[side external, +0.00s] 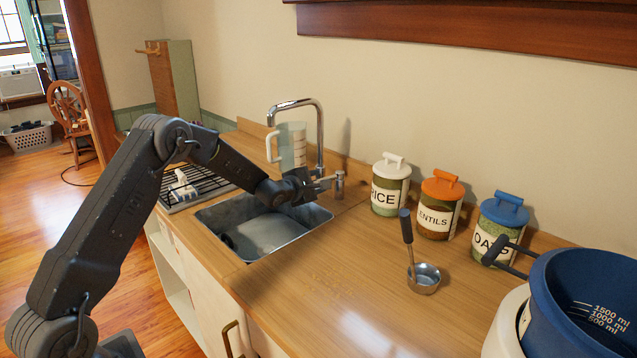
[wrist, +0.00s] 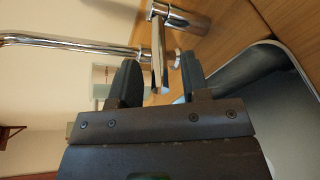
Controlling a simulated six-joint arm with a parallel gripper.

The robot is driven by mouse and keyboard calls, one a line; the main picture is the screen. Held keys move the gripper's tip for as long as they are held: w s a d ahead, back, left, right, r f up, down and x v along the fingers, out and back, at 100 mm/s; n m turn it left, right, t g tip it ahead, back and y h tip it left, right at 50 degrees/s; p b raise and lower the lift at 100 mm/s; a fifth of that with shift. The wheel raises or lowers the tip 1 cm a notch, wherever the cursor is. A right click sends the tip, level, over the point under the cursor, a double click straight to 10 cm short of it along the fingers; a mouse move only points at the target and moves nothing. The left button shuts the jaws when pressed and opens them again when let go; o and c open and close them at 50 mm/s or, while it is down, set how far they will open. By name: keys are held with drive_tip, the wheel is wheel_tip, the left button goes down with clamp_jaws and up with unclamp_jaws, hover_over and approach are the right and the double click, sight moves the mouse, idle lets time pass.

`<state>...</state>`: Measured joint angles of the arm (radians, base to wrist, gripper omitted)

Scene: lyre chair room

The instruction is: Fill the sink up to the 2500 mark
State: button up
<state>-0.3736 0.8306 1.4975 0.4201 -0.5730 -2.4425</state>
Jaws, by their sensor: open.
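The metal sink (side external: 240,212) is set into the wooden counter. I cannot make out a 2500 mark or a water level in it. A chrome tap (side external: 320,130) with a curved spout stands behind the sink; no running water shows. Its lever (wrist: 158,60) lies between the two fingers of my gripper (wrist: 158,75) in the wrist view. My gripper (side external: 316,185) is open around the lever, above the sink's back right corner. I cannot tell whether a finger touches it. My arm hides part of the sink.
Canisters for rice (side external: 388,190), lentils (side external: 438,210) and oats (side external: 497,228) line the wall. A blue pot (side external: 560,300) with ml marks is at right. A stove (side external: 183,192) is at left.

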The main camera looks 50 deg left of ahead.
drive_tip(key=shift+x, duration=0.9)
drive_tip(key=shift+c, duration=0.2)
clamp_jaws()
